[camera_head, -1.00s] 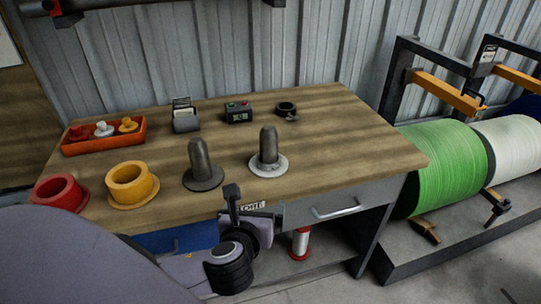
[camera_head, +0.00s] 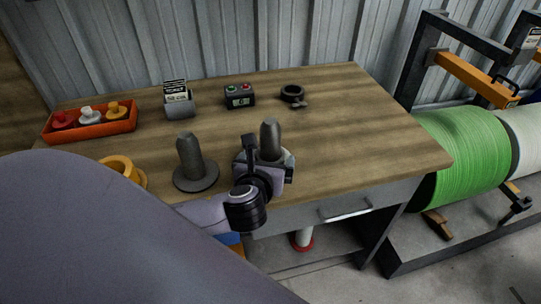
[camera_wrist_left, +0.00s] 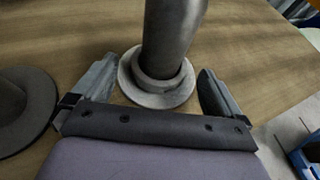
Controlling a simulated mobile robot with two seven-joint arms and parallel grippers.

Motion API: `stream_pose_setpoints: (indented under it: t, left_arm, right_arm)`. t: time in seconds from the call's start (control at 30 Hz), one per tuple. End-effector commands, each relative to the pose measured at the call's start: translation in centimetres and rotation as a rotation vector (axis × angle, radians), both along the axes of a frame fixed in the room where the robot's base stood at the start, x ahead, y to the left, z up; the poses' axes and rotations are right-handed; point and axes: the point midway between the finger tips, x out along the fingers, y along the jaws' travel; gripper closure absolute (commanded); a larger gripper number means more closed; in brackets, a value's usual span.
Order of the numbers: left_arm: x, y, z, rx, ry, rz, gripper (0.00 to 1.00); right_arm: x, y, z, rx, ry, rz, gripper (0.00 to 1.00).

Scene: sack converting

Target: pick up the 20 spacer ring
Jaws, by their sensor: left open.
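A pale grey flanged ring (camera_wrist_left: 160,92) sits around the foot of the right-hand dark post (camera_head: 270,140) on the wooden bench; I can read no number on it. In the left wrist view the post (camera_wrist_left: 172,35) rises through it. My left gripper (camera_head: 268,163) is open at this post, also in the left wrist view (camera_wrist_left: 157,88), with one finger on each side of the ring and gaps between. In the head view the gripper partly hides the ring. My right gripper is not in view.
A second post (camera_head: 189,158) with a dark base stands to the left. A yellow flanged ring (camera_head: 126,166) is partly behind my arm. Further back are an orange tray (camera_head: 90,134) with small parts, a card holder (camera_head: 179,104), a button box (camera_head: 239,97) and a black collar (camera_head: 292,93).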

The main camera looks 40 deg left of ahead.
Motion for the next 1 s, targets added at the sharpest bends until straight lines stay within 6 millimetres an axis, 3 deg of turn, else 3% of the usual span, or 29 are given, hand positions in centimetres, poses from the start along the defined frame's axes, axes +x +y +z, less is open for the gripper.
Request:
stream_pose_setpoints:
  t: [0.2,0.47,0.67,0.7,1.0]
  left_arm:
    - [2.1,1.0,-0.9,0.000,0.001,0.000,0.00]
    - [2.3,1.0,-0.9,-0.001,0.001,-0.001,0.00]
    - [2.3,1.0,-0.9,-0.001,0.001,-0.001,0.62]
    - [2.3,1.0,-0.9,-0.001,0.001,-0.001,0.66]
    - [2.3,1.0,-0.6,0.000,-0.003,-0.001,0.66]
  right_arm:
    - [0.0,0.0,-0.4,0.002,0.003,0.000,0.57]
    - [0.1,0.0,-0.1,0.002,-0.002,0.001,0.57]
    - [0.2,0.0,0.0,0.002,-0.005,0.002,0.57]
    - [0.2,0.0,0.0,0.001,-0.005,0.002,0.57]
    - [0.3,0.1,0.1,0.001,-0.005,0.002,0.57]
